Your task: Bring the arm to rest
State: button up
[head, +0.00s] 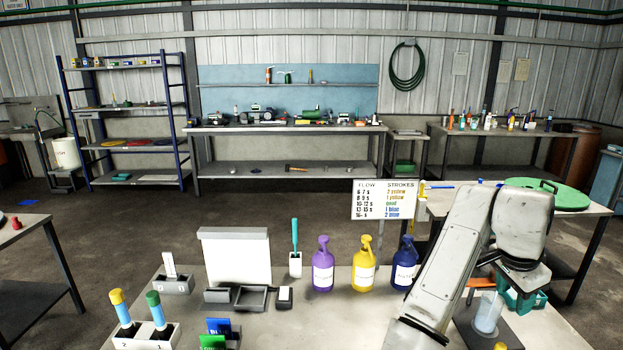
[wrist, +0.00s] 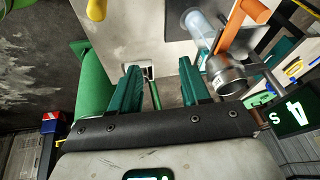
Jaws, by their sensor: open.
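My arm (head: 455,260) reaches over the right end of the near bench, bent at the elbow, with its upper links raised. My gripper (wrist: 160,78) shows in the wrist view with its two teal fingers apart and nothing between them. In the head view, teal parts show at the lower right beneath my arm, close to a clear cup (head: 487,312) with bluish contents. The cup also shows in the wrist view (wrist: 201,27), right of and beyond the fingers. A metal cylindrical part (wrist: 228,75) and an orange lever (wrist: 256,10) are right of the fingers.
Purple (head: 323,265), yellow (head: 363,264) and blue (head: 404,264) pump bottles stand left of my arm. A flow and strokes sign (head: 384,199) stands behind them. A side table with a green round lid (head: 547,196) is at the right. A display (wrist: 292,113) reads 4 s.

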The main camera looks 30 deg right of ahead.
jog(key=w+a+f+n+t+y, duration=0.1)
jog(key=a+f+n+t, duration=0.2)
jog(key=a+f+n, duration=0.7)
jog(key=w+a+f+n+t, duration=0.2)
jog(key=a+f+n, duration=0.4)
jog(key=a+n, duration=0.45)
jog(key=s+a+f+n+y, duration=0.1)
jog(key=s+a+f+y, duration=0.15)
jog(key=a, duration=0.35)
jog(key=s+a+f+n+y, duration=0.1)
jog(key=s+a+f, duration=0.25)
jog(key=a, duration=0.35)
jog(key=s+d+f+g, duration=0.2)
jog(key=s+f+g, duration=0.2)
jog(key=s, duration=0.5)
jog(key=shift+s+f+m, duration=0.35)
